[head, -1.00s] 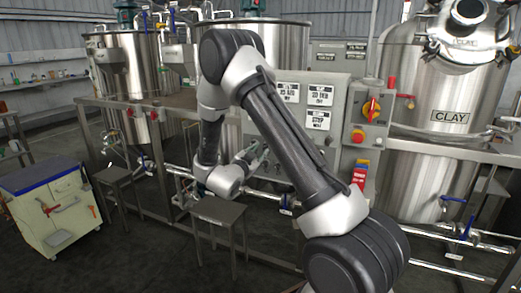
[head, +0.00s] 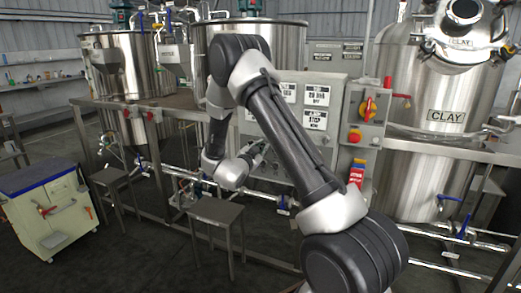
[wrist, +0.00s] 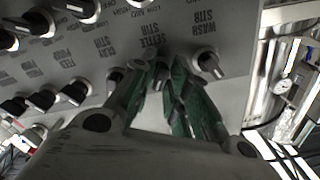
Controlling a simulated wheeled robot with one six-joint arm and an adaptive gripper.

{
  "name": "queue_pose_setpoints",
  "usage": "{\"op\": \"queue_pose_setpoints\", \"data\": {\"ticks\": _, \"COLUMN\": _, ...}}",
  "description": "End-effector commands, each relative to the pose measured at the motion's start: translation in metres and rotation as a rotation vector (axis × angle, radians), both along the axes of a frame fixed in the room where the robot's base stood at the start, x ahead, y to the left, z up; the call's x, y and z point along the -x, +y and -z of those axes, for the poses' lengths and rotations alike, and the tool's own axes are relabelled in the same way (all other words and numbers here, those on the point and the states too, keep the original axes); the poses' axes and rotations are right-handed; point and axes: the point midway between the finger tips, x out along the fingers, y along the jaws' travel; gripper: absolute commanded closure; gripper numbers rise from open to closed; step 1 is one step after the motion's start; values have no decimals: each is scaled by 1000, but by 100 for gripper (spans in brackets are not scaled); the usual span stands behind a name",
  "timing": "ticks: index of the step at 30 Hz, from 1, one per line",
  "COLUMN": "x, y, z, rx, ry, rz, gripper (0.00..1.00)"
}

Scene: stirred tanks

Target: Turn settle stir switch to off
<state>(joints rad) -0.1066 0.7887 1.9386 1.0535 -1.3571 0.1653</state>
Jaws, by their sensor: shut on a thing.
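The settle stir switch (wrist: 160,73) is a small knob on the grey panel, below the upside-down "SETTLE STIR" lettering in the wrist view. My gripper (wrist: 159,72) is shut on it, with one green-padded finger on each side. The fingers hide much of the knob, so I cannot tell its exact setting. In the head view my gripper (head: 256,152) is at the front of the control panel (head: 338,91), and my arm covers part of the panel.
The wash stir knob (wrist: 207,64) is close to the right of my fingers. The clay stir knob (wrist: 115,75) is close to the left. A red emergency-type button (head: 355,136) is on a side box. A small stool (head: 215,211) stands below my wrist.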

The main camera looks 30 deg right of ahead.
Motion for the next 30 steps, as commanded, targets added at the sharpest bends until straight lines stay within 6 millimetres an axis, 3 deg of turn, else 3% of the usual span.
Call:
{"op": "queue_pose_setpoints", "data": {"ticks": 11, "x": 0, "y": 0, "z": 0, "rx": 72, "ry": 94, "rz": 0, "gripper": 100}}
{"op": "queue_pose_setpoints", "data": {"ticks": 30, "x": 0, "y": 0, "z": 1, "rx": 425, "ry": 546, "rz": 1, "gripper": 100}}
